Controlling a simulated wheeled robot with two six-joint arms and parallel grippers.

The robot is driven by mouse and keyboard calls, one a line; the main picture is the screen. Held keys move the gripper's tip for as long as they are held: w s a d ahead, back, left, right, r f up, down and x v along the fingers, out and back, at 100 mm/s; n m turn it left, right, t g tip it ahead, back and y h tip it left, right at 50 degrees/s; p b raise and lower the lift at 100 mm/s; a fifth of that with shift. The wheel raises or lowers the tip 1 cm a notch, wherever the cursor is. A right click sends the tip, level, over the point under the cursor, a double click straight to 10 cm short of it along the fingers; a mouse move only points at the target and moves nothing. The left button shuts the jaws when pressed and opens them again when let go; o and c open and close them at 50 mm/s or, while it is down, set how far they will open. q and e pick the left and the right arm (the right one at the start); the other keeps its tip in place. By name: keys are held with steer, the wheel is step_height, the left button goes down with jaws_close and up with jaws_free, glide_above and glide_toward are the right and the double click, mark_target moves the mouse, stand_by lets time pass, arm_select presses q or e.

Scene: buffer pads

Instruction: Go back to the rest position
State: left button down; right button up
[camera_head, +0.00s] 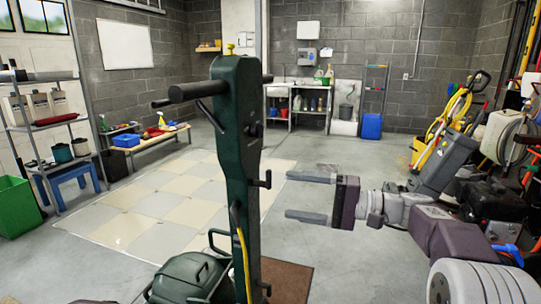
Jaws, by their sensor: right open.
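My right gripper (310,196) is open and empty, its two grey fingers spread apart and pointing left. It is in the air over the grey floor, just right of the green upright handle column (238,150) of a floor machine. My right arm comes in from the lower right. My left gripper cannot be made out in this view.
The machine's dark green body (185,280) stands at the bottom, near a brown mat (286,280). A green bin (17,207) and a shelf (42,125) line the left. Cluttered equipment with a yellow hose (452,112) crowds the right. The tiled floor (150,205) is clear.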

steer(key=s+a+r+g+h+p, duration=0.1)
steer(key=s+a+r+g+p, duration=0.2)
steer(key=r+p, duration=0.5)
steer(key=s+a+r+h+p, duration=0.1)
steer(key=s+a+r+p, duration=0.3)
steer(key=p, duration=0.7)
steer(key=s+d+f+g+h+p, duration=0.2)
steer(key=s+d+h+p, duration=0.25)
steer(key=s+p, duration=0.3)
steer(key=s+d+f+g+h+p, duration=0.1)
steer(key=s+d+f+h+p, duration=0.1)
steer(key=s+d+h+p, duration=0.5)
steer(key=d+f+n+t+h+p, duration=0.2)
steer(key=d+f+h, duration=0.1)
steer(key=d+f, duration=0.4)
steer(key=shift+f+n+h, duration=0.15)
steer(key=shift+n+h, duration=0.15)
steer(key=shift+h, duration=0.05)
